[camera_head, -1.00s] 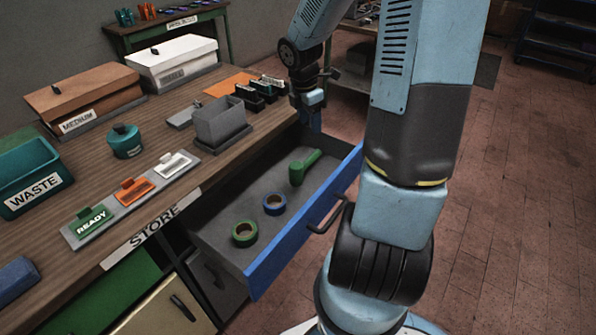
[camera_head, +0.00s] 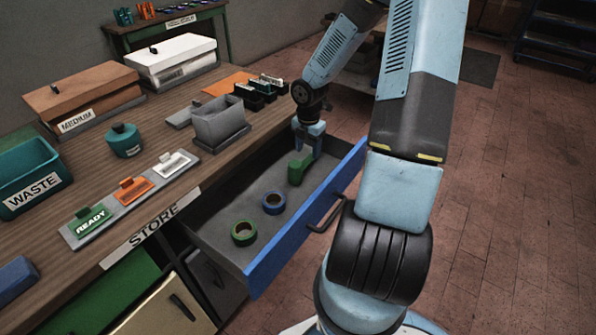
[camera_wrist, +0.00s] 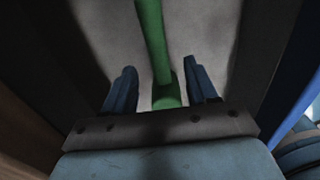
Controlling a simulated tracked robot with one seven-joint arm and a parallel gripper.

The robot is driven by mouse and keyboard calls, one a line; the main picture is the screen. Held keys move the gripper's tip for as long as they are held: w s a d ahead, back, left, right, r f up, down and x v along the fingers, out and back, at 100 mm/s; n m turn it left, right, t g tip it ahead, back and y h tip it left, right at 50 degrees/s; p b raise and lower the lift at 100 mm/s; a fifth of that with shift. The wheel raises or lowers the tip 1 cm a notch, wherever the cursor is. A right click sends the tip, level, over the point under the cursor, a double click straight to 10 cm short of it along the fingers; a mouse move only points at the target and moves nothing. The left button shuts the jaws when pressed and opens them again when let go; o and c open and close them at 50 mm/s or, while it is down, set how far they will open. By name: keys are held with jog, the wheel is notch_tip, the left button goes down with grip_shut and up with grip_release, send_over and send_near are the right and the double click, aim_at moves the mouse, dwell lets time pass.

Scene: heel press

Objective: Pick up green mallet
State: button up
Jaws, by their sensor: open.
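The green mallet (camera_head: 297,172) lies in the open blue-fronted drawer (camera_head: 222,243), toward its far end. My gripper (camera_head: 308,153) points down into the drawer, right at the mallet, and hides part of it. In the wrist view the mallet's green shaft (camera_wrist: 152,45) runs down the picture to a thicker green part (camera_wrist: 166,92). That part shows between the two blue fingers of my gripper (camera_wrist: 162,84), with a gap on either side. The fingers are apart and hold nothing.
A green tape ring (camera_head: 244,233) and a blue tape ring (camera_head: 274,203) lie nearer in the drawer. The drawer's walls stand close on both sides of my gripper. A grey open box (camera_head: 220,122) sits on the bench beside the drawer.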

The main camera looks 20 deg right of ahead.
aim_at(306, 160)
jog(key=shift+a+f, duration=0.15)
jog(key=shift+f, duration=1.55)
jog(key=shift+a+f, duration=0.15)
jog(key=shift+f, duration=1.5)
jog(key=shift+c, duration=0.2)
grip_shut()
